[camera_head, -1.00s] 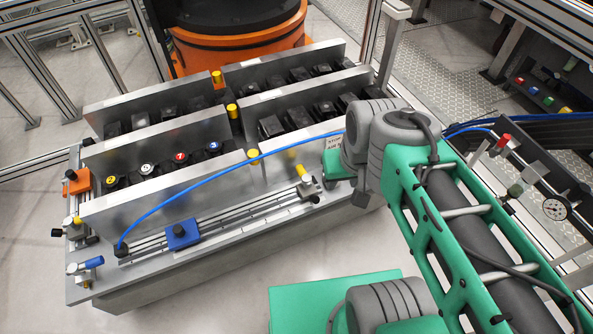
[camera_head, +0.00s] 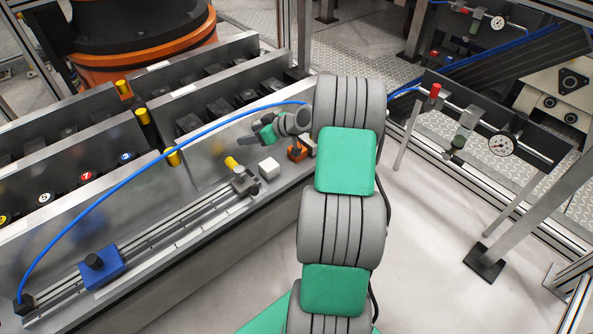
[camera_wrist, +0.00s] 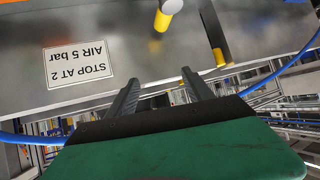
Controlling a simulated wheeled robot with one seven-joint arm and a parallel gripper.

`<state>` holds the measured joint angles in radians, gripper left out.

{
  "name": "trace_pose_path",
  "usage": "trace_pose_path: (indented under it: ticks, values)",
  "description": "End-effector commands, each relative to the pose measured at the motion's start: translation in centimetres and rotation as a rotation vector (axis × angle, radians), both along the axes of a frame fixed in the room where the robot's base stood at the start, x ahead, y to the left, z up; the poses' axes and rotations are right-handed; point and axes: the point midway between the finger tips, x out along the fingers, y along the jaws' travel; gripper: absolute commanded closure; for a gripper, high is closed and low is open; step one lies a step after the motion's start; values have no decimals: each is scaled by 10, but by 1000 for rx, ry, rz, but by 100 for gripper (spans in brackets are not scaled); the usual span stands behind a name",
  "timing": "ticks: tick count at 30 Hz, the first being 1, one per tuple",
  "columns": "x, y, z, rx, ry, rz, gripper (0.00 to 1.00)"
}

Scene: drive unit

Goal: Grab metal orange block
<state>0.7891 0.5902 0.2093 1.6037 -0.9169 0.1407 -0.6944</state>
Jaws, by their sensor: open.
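A small orange block (camera_head: 297,153) sits at the right end of the metal fixture, beside a white cube (camera_head: 268,168). I cannot make out the orange block in the wrist view.
A metal panel with a sign (camera_wrist: 78,66) faces the wrist camera. A blue hose (camera_head: 150,168) arches over the fixture. A clamp with a yellow knob (camera_head: 240,178) stands left of the white cube. A blue slider (camera_head: 100,268) is on the rail. Floor is clear in front.

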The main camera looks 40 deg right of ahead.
Motion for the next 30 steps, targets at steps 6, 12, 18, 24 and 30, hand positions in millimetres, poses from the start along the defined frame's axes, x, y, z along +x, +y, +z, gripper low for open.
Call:
trace_pose_path:
  ticks: [6,12,18,24,30]
  values:
    - [-44,-148,-164,61,-385,-208,40]
    - [-89,-200,-205,52,-565,-344,40]
    - [-70,-203,-204,49,-580,-352,40]
    - [-36,-202,-208,50,-579,-351,40]
    - [-15,-202,-205,52,-577,-354,40]
